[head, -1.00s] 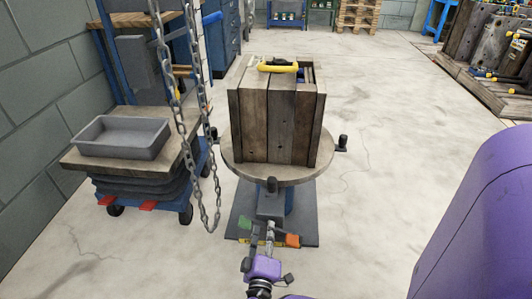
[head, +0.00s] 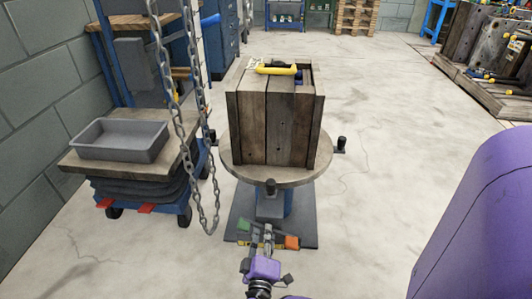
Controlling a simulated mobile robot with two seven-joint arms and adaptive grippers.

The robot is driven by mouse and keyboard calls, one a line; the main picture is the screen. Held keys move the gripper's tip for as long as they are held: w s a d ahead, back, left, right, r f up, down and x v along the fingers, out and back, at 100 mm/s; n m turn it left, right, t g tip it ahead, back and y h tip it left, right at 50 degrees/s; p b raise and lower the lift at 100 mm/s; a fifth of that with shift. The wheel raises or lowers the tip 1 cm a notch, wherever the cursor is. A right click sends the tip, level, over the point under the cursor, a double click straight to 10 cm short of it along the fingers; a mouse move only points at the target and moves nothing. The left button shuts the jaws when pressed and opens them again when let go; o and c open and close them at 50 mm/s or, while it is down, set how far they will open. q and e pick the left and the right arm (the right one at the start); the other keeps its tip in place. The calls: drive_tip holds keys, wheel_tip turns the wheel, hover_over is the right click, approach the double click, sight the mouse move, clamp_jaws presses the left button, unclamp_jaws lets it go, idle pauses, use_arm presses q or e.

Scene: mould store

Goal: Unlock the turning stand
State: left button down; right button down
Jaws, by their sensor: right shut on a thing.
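The turning stand has a round wooden top (head: 245,168) on a blue column (head: 273,205) with a dark floor plate (head: 306,222). Dark knobs, one of them at the front (head: 270,187), stand around its rim. A low bar across the front of the base has a green end (head: 244,227) and an orange end (head: 291,242). My right gripper (head: 267,237) reaches in from below and is shut on the bar's middle part, between the coloured ends. Its fingers partly hide the grip. My left gripper is not in view.
A wooden crate (head: 268,125) with a yellow-handled tool (head: 276,70) on it stands on the round top. A hanging chain (head: 215,190) is close by on the left. A trolley (head: 80,160) carries a grey tray (head: 120,139). The floor to the right is clear.

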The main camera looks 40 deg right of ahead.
use_arm(q)
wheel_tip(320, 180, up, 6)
drive_tip(key=p, duration=0.6)
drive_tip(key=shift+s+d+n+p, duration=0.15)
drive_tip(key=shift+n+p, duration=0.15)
drive_tip(key=shift+p, duration=0.1)
use_arm(e)
drive_tip(key=shift+f+n, duration=0.15)
drive_tip(key=shift+n, duration=2.4)
drive_tip(key=shift+f+n, duration=0.15)
drive_tip(key=shift+n, duration=2.4)
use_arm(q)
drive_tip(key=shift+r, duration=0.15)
use_arm(e)
drive_tip(key=c, duration=1.8)
unclamp_jaws()
drive_tip(key=shift+o, duration=0.2)
drive_tip(key=v, duration=0.7)
drive_tip(key=shift+s+a, duration=0.15)
